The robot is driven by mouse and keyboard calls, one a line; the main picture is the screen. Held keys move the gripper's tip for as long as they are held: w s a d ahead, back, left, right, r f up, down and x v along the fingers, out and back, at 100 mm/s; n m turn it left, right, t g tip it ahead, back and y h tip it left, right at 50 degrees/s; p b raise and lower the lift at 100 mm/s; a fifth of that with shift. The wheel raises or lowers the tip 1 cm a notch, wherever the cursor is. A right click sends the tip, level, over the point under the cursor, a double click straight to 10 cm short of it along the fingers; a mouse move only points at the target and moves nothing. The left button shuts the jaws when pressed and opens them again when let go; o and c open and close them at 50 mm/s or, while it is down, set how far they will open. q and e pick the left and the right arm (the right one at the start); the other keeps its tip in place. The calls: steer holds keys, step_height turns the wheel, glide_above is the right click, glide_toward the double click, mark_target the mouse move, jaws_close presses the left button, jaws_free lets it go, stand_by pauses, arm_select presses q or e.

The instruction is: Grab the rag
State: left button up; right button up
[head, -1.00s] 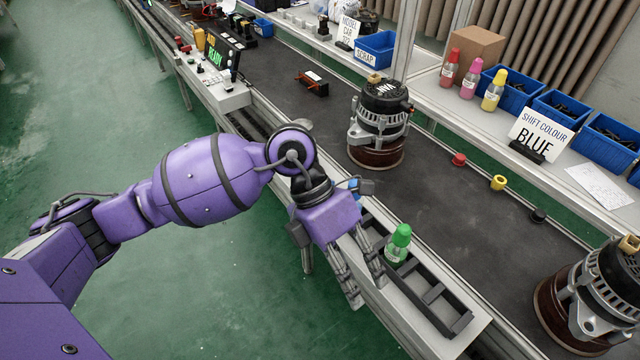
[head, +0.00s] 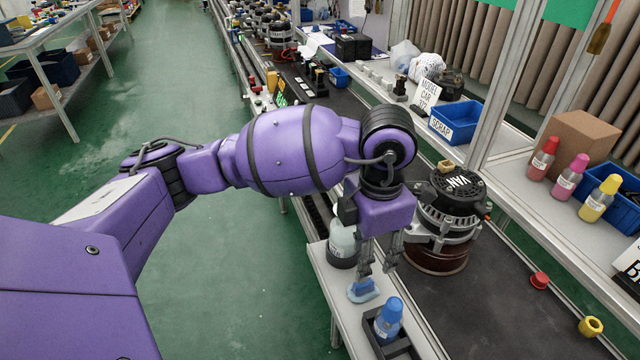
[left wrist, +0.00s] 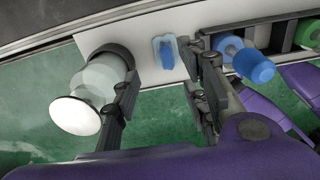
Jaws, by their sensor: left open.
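A small light-blue and darker-blue piece (head: 363,290), which looks like the rag, lies on the pale shelf along the line's near side. It also shows in the left wrist view (left wrist: 166,51), at the top middle. My left gripper (head: 379,264) is open and empty, pointing down just above and beside the blue piece. In the left wrist view its fingers (left wrist: 163,82) stand apart, with the piece beyond them and between them in the picture. I cannot tell whether a fingertip touches it. My right gripper is not in view.
A whitish bottle (head: 342,245) stands close left of the left fingers. A blue-capped bottle (head: 388,320) sits in a dark divided tray (head: 401,347) nearer me. An alternator (head: 446,215) stands on the belt (head: 480,306) just right of the gripper. Green floor lies left.

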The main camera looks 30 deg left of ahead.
mark_target(363, 287)
arm_select(q)
steer(key=f, duration=0.1)
steer(key=s+f, duration=0.1)
steer(key=shift+d+f, duration=0.1)
steer(key=shift+f, duration=0.3)
steer(key=f, duration=0.3)
steer(key=shift+d+f, duration=0.2)
steer(key=shift+f, duration=0.65)
jaws_close()
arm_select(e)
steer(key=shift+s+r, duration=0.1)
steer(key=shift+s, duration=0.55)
